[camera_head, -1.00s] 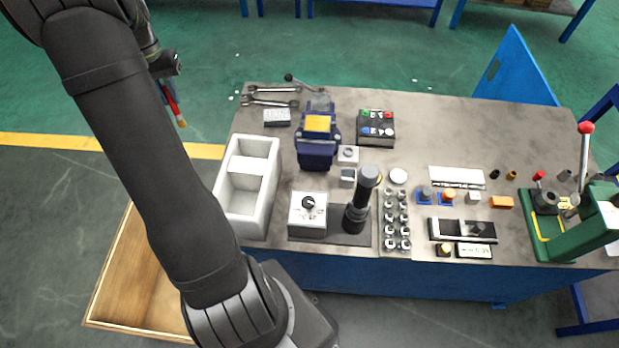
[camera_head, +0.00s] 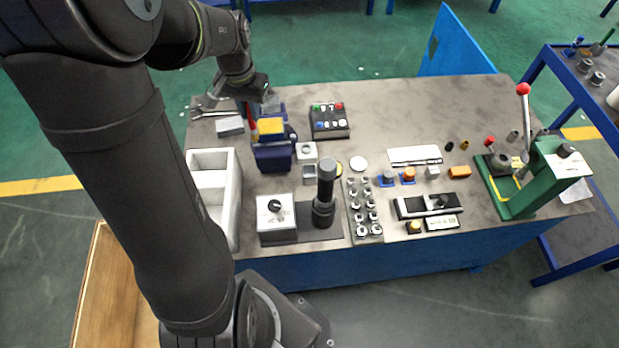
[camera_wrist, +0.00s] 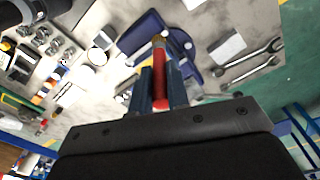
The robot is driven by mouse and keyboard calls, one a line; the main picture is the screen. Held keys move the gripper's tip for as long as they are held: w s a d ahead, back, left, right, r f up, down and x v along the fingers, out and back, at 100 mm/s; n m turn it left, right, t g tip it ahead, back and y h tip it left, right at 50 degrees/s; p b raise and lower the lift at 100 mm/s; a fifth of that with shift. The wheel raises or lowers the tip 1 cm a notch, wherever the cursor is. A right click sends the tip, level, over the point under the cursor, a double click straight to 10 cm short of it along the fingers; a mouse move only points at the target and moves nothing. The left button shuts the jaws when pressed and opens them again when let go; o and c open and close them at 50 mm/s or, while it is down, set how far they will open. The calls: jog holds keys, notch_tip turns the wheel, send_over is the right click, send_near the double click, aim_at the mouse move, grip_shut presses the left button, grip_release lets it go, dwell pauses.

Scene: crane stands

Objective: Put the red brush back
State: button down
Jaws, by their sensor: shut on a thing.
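The yellowish tip of the brush points away from my gripper, towards the blue vise (camera_wrist: 140,38). The lower end of the brush overlaps the vise in the picture, and I cannot tell whether they touch.
A pale two-compartment bin (camera_head: 234,215) stands at the bench's left, partly behind my arm. Wrenches (camera_wrist: 250,66) lie behind the vise.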

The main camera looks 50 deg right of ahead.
jog(key=s+d+f, duration=0.2)
jog(key=s+d, duration=0.1)
jog(key=s, duration=0.4)
jog(key=s+d+f, duration=0.2)
jog(key=s, duration=0.5)
notch_tip(320, 180, down, 10)
jog(key=shift+w+d+t+h, duration=0.15)
jog(key=shift+d+t+h, duration=0.15)
jog(key=shift+h, duration=0.1)
jog(key=shift+a+f, duration=0.1)
jog(key=c, duration=1.4)
grip_release()
jog(key=shift+f, duration=0.1)
jog(key=r, duration=0.4)
jog(key=a+r, duration=0.1)
jog(key=r, duration=0.7)
jog(key=shift+s+a+r, duration=0.15)
jog(key=shift+s, duration=0.15)
